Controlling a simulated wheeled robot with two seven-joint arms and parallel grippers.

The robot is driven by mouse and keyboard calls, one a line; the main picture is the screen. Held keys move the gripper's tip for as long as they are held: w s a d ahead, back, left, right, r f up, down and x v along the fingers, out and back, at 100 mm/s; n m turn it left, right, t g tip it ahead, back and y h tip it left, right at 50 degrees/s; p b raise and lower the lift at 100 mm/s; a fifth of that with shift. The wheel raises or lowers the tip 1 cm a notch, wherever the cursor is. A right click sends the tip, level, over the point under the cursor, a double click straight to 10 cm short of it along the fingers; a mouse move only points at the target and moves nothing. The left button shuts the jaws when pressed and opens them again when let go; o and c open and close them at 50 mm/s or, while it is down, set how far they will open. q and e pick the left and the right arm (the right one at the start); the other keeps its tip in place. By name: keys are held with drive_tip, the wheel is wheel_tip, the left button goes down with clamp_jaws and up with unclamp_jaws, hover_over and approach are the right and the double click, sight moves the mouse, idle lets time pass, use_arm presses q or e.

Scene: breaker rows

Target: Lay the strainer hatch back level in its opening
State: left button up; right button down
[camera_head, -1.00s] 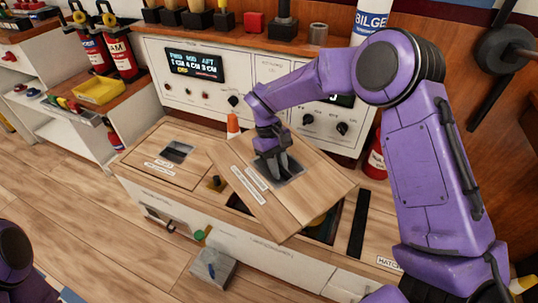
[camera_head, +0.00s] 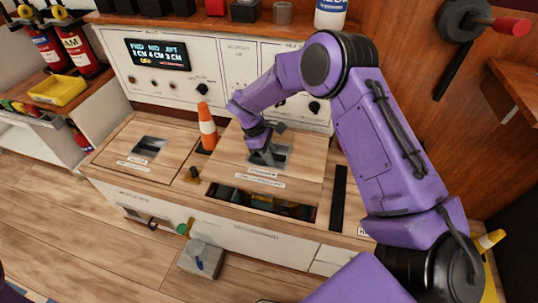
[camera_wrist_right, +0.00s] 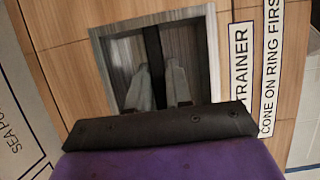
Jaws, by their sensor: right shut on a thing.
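The strainer hatch (camera_head: 296,170) is a square wooden panel with a recessed metal grip and white labels. In the head view it lies over the back of its opening (camera_head: 250,202), leaving a dark strip uncovered along the front. I cannot tell whether it is fully level. My right gripper (camera_head: 264,157) is shut in the hatch's recess. The wrist view shows the gripper's fingers (camera_wrist_right: 158,88) inside the hatch recess (camera_wrist_right: 118,60), on a dark bar there. The "STRAINER" and "CONE ON RING FIRST" labels lie beside it. My left gripper is out of view.
Another closed hatch (camera_head: 130,160) is further left. A control panel (camera_head: 160,55) rises behind. A black strip (camera_head: 339,197) lies to the right. A grey box (camera_head: 201,260) is on the floor in front.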

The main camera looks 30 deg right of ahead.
wheel_tip(320, 180, down, 6)
drive_tip(key=b, duration=0.5)
drive_tip(key=shift+r, duration=0.15)
idle(0.7)
drive_tip(key=shift+f+b, duration=2.15)
drive_tip(key=shift+f, duration=0.1)
drive_tip(key=c, duration=1)
unclamp_jaws()
drive_tip(key=shift+o, duration=0.2)
drive_tip(key=shift+s, duration=0.1)
drive_tip(key=p+v, duration=0.2)
drive_tip(key=v, duration=0.8)
drive_tip(key=shift+r, duration=0.3)
drive_tip(key=shift+p, duration=0.3)
